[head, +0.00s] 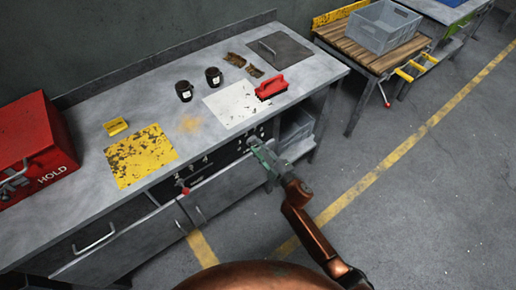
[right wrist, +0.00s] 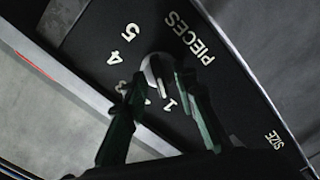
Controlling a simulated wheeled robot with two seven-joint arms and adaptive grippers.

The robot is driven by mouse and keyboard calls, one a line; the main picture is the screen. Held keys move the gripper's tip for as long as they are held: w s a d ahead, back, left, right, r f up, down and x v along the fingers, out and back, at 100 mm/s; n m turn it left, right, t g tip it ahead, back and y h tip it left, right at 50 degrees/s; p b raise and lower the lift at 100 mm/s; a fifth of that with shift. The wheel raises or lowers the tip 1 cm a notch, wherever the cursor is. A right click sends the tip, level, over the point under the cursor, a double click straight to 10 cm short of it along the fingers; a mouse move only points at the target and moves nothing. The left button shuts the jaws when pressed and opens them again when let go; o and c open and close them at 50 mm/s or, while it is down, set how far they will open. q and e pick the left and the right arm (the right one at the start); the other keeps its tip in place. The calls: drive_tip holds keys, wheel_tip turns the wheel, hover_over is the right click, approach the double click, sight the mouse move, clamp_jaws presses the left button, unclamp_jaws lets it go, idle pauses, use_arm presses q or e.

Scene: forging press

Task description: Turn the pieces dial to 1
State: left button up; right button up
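The pieces dial (right wrist: 153,72) is a round knob with a pale rim on a black panel, under the white word PIECES in the right wrist view. Numbers from 1 to 5 curve around it. Its white pointer line is directed toward the 1 (right wrist: 168,104), as far as I can tell. My right gripper (right wrist: 160,76) has one dark green finger on each side of the knob, and both fingertips appear against it. In the head view my right gripper (head: 262,150) is at the bench's front panel and hides the dial. My left gripper is not in view.
On the bench (head: 75,185) are a red HOLD box (head: 38,150), a yellow plate (head: 140,155), dark jars (head: 184,91) and a red-handled tool (head: 270,86). A red-knobbed lever (head: 185,190) sticks out at the front. The right floor is clear.

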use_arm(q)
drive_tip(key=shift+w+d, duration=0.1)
use_arm(e)
drive_tip(key=v, duration=1.2)
drive_tip(key=shift+f, duration=0.1)
